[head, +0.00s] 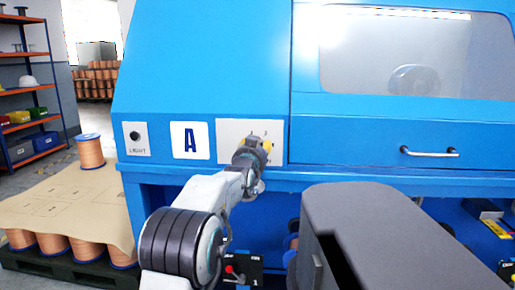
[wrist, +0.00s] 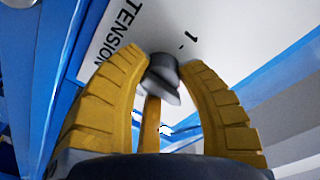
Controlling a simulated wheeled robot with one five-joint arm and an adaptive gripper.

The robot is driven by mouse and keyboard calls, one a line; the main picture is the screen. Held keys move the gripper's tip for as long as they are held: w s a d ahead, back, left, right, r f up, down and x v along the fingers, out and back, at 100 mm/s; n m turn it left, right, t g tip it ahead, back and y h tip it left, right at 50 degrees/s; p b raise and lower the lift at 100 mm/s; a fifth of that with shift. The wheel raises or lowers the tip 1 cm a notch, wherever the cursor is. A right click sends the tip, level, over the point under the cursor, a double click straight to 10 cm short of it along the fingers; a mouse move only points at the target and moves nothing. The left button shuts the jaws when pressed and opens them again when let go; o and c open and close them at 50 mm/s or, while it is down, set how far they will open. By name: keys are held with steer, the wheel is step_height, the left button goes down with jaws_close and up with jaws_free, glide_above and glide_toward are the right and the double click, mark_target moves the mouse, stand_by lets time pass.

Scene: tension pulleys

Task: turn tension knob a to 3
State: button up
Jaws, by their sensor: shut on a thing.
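Tension knob A (wrist: 163,75) is a dark grey knob on a white plate printed "TENSION" and "1". In the wrist view the yellow fingers of my gripper (wrist: 163,62) are shut on the knob from both sides. I cannot tell which number the knob points to.
A small LIGHT switch plate (head: 136,138) is left of the label. A door handle (head: 430,153) juts from the blue machine (head: 215,60) at the right. Copper spools (head: 90,151) and a pallet stand at the left. A lever box (head: 240,270) is below.

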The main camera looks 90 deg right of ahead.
steer(key=c, duration=0.5)
steer(key=m, duration=0.5)
steer(key=shift+r+b, duration=0.1)
steer(key=shift+b, duration=0.25)
steer(key=o, duration=1.2)
steer(key=shift+v, duration=5.95)
steer(key=shift+w+r, duration=0.15)
steer(key=shift+r, duration=0.05)
